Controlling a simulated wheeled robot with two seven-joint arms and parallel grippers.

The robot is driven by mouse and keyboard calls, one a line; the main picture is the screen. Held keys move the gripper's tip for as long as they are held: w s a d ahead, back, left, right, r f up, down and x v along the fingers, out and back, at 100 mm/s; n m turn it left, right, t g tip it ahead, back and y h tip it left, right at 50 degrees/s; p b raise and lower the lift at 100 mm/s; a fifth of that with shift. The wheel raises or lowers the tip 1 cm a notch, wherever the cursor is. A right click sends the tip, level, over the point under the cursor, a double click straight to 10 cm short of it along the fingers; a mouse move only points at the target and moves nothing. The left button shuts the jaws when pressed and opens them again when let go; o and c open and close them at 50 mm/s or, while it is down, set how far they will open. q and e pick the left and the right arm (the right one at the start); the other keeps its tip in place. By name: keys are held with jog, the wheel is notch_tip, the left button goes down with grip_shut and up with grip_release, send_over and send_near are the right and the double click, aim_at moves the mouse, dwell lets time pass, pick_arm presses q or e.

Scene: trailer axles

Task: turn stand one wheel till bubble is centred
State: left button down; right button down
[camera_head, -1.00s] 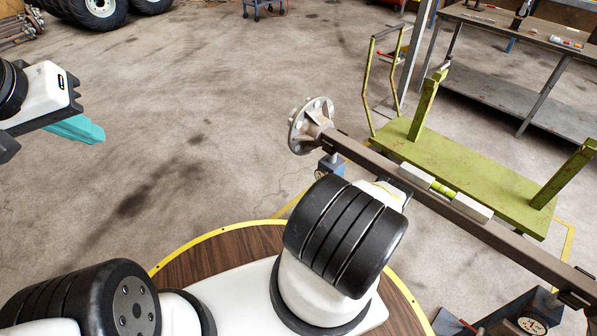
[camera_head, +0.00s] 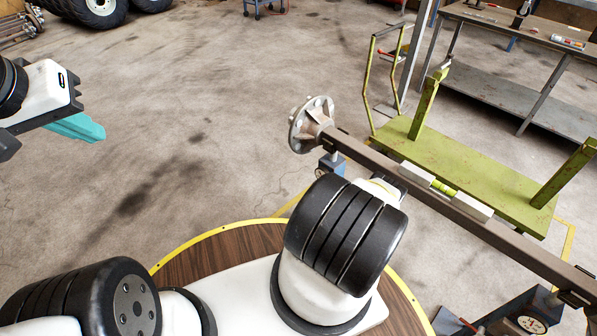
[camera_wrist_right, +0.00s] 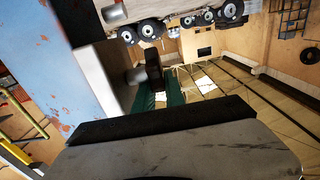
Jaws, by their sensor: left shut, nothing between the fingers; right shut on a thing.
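A grey spirit level with a yellow-green vial (camera_head: 443,188) lies along the axle beam (camera_head: 385,168); its bubble is too small to place. A blue stand (camera_head: 330,165) shows under the hub end of the beam, mostly hidden by my right arm. The right wrist view shows a blue, rust-spotted post (camera_wrist_right: 55,60) close on the left and a dark knob (camera_wrist_right: 153,70) on a grey shaft. My right gripper (camera_wrist_right: 162,98), with teal fingers, is shut on the knob; the head view hides it. My left gripper (camera_head: 90,128) is shut and empty, over open floor at the left.
A green trolley (camera_head: 480,175) with uprights stands behind the beam. A second stand with a round dial (camera_head: 531,324) is at the lower right. A workbench (camera_head: 520,70) is at the back right. The floor at centre left is clear.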

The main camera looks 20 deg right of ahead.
jog(key=shift+w+r+g, duration=0.1)
jog(key=shift+g, duration=0.2)
jog(key=g, duration=0.1)
jog(key=g+h, duration=0.1)
jog(key=shift+w+a+g, duration=0.1)
jog(key=shift+w+g, duration=0.1)
jog(key=shift+g, duration=0.1)
jog(key=shift+w+a+f+g+h, duration=0.15)
jog(key=shift+g+h, duration=0.25)
jog(key=shift+g, duration=0.4)
jog(key=shift+w+d+f+g+h, duration=0.1)
jog(key=shift+g+h, duration=0.3)
jog(key=shift+g, duration=0.4)
jog(key=c, duration=1.7)
grip_release()
jog(key=shift+s, duration=0.1)
jog(key=v, duration=0.7)
jog(key=shift+s+r, duration=0.2)
